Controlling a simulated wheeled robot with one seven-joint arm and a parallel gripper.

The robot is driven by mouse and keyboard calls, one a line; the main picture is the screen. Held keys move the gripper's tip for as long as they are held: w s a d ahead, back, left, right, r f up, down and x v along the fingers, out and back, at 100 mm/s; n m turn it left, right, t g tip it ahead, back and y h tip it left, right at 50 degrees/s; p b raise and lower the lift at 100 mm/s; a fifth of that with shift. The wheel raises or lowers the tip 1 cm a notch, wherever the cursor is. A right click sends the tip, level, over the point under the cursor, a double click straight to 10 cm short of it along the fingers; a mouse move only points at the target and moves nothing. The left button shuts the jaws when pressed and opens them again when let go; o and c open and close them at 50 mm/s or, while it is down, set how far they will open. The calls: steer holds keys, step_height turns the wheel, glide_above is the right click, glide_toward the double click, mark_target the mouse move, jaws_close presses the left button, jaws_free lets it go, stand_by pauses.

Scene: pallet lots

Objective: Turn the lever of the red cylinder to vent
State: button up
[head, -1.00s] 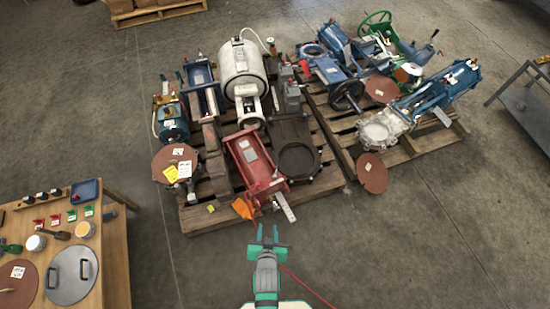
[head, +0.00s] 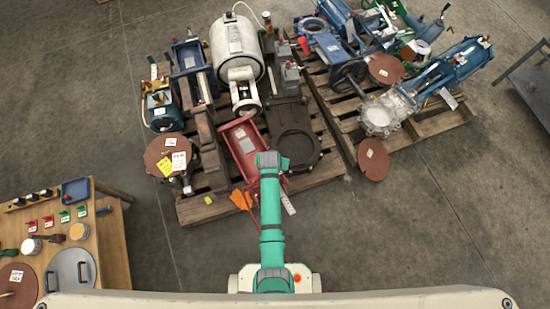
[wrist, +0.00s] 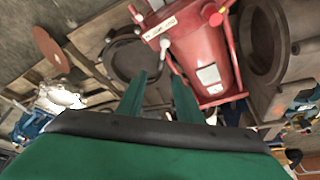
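The red cylinder (head: 241,143) lies on the near part of the left pallet, with an orange tag (head: 240,200) by its near end. My teal arm covers part of that end in the head view. In the wrist view the red cylinder (wrist: 203,60) fills the upper middle, with a red knob (wrist: 215,15) and a pale label strip (wrist: 160,29). A small pale lever-like part (wrist: 165,44) stands below the strip; its setting is not readable. My gripper (wrist: 160,78) is open and empty, its fingertips pointing toward the cylinder, apparently apart from it.
Close around are a dark round-holed valve (head: 294,150), a grey valve body (head: 209,150) and a brown disc with tags (head: 168,155). A white tank (head: 237,50) stands behind. A wooden workbench (head: 115,240) is at left.

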steer(key=x, duration=0.7)
steer(key=shift+s+a+f, duration=0.1)
steer(key=shift+a+f, duration=0.2)
steer(key=shift+f, duration=0.2)
steer(key=shift+x, duration=0.8)
